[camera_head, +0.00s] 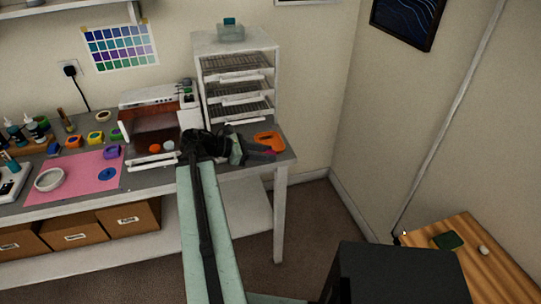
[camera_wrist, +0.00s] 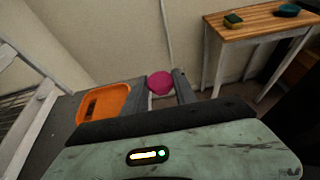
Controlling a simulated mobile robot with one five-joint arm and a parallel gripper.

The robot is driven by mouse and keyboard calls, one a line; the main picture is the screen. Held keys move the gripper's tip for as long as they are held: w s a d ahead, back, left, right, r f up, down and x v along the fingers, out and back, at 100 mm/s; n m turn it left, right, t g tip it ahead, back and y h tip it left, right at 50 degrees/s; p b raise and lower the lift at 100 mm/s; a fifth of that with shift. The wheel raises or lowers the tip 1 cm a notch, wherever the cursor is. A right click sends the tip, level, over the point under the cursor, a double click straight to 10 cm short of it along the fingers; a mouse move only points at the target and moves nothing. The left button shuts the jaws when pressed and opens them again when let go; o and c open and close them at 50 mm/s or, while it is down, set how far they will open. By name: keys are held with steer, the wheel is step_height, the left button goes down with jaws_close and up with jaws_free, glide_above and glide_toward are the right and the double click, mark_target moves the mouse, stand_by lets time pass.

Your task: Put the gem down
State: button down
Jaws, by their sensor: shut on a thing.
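The gem is a magenta round piece (camera_wrist: 160,83) between my fingertips in the wrist view. In the head view only a small pink bit of it (camera_head: 269,153) shows at the end of my gripper (camera_head: 266,152). My gripper is shut on the gem, near the right end of the grey workbench (camera_head: 284,158). An orange tray (camera_head: 270,138) lies on the bench just behind my gripper. In the wrist view the orange tray (camera_wrist: 103,101) is to the left of the gem, apart from it in the picture. The height of the gem above the bench is hard to tell.
A white rack of wire shelves (camera_head: 237,75) stands behind my arm. A small oven-like box (camera_head: 155,120) is left of it. A pink mat (camera_head: 75,178) with a white ring lies further left. A wooden table (camera_head: 475,260) stands at right, across open floor.

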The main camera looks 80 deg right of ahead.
step_height(320, 180, down, 2)
steer(key=b, duration=0.1)
glide_above(265, 140)
steer(key=a, duration=0.3)
steer(key=shift+s+a+f, duration=0.15)
steer(key=shift+s+f, duration=0.05)
steer(key=shift+f, duration=0.2)
step_height(265, 140, down, 4)
steer(key=b, duration=0.4)
steer(key=shift+r, duration=0.2)
steer(key=shift+f, duration=0.15)
steer(key=c, duration=1)
jaws_free()
